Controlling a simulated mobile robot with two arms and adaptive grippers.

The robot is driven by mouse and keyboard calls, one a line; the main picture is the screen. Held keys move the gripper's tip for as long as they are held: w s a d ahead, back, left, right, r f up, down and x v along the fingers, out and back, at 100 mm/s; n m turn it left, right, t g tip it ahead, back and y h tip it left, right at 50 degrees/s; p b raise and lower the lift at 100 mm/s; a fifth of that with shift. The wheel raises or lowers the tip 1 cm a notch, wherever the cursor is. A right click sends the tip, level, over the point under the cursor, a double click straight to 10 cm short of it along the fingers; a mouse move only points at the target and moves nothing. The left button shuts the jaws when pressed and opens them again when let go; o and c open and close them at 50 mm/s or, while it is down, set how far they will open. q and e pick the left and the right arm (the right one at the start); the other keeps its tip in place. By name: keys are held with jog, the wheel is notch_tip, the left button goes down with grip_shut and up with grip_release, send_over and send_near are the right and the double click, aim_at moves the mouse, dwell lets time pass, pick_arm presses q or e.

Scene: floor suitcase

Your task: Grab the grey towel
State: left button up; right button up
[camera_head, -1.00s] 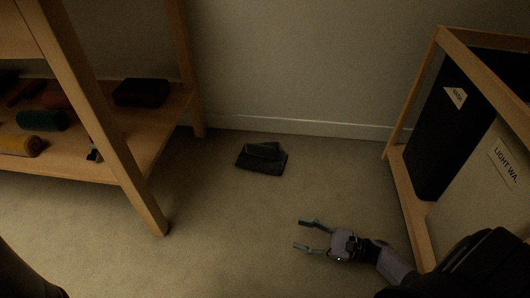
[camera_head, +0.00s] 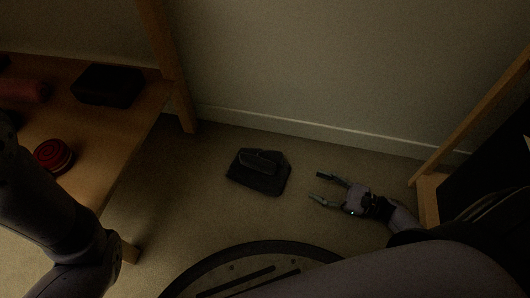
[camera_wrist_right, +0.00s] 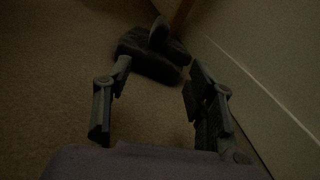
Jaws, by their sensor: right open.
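The grey towel (camera_head: 258,172) lies folded on the carpet near the wall, dark in the dim light, with a smaller folded part on top. My right gripper (camera_head: 322,188) is open and empty, low over the floor just right of the towel, its fingers pointing toward it but apart from it. In the right wrist view the towel (camera_wrist_right: 152,52) lies beyond the gap between the open fingers (camera_wrist_right: 158,75). My left arm shows at the left edge of the head view, but its gripper is not visible.
A wooden shelf (camera_head: 120,125) at left holds a dark folded item (camera_head: 107,85) and a red round roll (camera_head: 53,155). A wooden hamper frame (camera_head: 428,200) stands at right. The baseboard (camera_head: 300,130) runs behind the towel. Carpet between towel and gripper is clear.

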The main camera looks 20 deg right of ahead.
aim_at(276, 170)
jog(key=shift+w, duration=0.3)
jog(key=b+x, duration=0.3)
jog(key=x, duration=0.9)
jog(key=shift+d+b, duration=0.1)
jog(key=shift+b, duration=0.3)
jog(key=b+x, duration=0.1)
jog(key=x, duration=0.1)
jog(key=b+x, duration=0.2)
jog(key=x, duration=0.1)
jog(key=shift+s+a+f, duration=0.1)
jog(key=shift+a, duration=0.2)
jog(key=shift+c, duration=0.3)
grip_shut()
